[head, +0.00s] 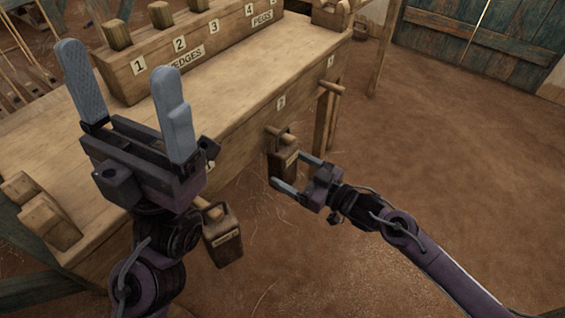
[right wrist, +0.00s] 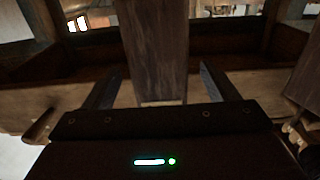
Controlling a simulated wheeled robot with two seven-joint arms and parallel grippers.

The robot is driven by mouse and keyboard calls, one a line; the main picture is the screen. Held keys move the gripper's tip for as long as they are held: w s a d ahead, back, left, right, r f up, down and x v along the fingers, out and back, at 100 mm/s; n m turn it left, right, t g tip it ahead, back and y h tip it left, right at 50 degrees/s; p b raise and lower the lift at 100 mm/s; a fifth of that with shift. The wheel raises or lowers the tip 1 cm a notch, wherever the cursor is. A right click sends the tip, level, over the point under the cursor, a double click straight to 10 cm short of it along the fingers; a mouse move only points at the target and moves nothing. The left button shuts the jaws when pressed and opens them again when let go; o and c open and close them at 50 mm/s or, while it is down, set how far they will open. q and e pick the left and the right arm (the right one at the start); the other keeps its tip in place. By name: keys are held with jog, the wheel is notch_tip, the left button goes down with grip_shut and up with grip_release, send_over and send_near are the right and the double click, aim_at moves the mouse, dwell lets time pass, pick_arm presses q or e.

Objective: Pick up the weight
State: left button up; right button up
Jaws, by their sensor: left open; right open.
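A dark wooden weight (head: 284,165) with a pale label and a loop handle hangs from a peg on the front of the bench. My right gripper (head: 296,173) is open beside it, with its fingers pointing toward it. In the right wrist view, the weight (right wrist: 157,50) stands between the two open fingers, with clear gaps at both sides. I cannot tell how far the fingers reach around it. A second, similar weight (head: 223,238) hangs nearer, partly behind my left arm. My left gripper (head: 120,62) is open and empty above the bench top.
The wooden bench (head: 225,85) carries a numbered rack (head: 165,68) of wedges and pegs at the back. A bare peg (head: 330,88) sticks out of its front farther right. Wooden blocks (head: 48,220) sit at the near left corner. The earth floor (head: 440,150) to the right is clear.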

aim_at(276, 161)
jog(key=b+x, duration=0.1)
jog(key=x, duration=0.1)
jog(key=b+x, duration=0.1)
jog(key=x, duration=0.1)
jog(key=shift+w+a+f, duration=0.2)
jog(key=shift+w+a, duration=0.05)
jog(key=shift+a, duration=0.05)
jog(key=shift+w+a+r, duration=0.1)
jog(key=shift+a, duration=0.05)
jog(key=c, duration=1.3)
